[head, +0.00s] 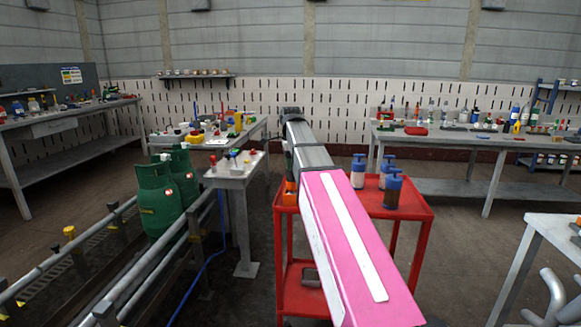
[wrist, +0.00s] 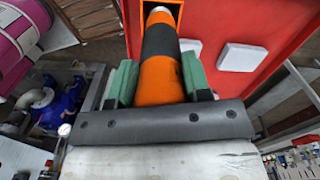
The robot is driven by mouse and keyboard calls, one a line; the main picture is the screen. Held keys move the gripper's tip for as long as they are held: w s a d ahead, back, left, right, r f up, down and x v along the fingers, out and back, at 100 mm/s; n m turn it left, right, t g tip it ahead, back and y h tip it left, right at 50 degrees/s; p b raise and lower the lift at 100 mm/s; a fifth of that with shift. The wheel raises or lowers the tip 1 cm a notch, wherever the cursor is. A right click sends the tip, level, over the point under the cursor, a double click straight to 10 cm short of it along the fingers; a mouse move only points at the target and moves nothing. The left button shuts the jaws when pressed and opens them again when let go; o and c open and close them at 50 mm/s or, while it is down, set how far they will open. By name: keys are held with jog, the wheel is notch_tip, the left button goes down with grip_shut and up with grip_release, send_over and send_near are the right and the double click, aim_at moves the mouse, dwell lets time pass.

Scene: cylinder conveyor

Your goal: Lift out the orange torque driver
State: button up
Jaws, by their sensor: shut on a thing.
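The orange torque driver (wrist: 160,80) has a wide black band and fills the middle of the wrist view. My gripper (wrist: 160,82) has green finger pads, one on each side of the driver, shut on it. The driver's far end lies within an orange frame-like holder (wrist: 176,8); I cannot tell how deep it sits there. In the head view a small orange part (head: 290,190) shows at the left edge of the red cart (head: 415,211), beside my arm. My arm hides most of my gripper there.
Blue-topped bottles (head: 393,190) stand on the cart, right of my arm. A small grey table (head: 236,180) with several small items and green gas cylinders (head: 157,200) are at left. Workbenches line the back wall.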

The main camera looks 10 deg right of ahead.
jog(key=shift+r, duration=2.6)
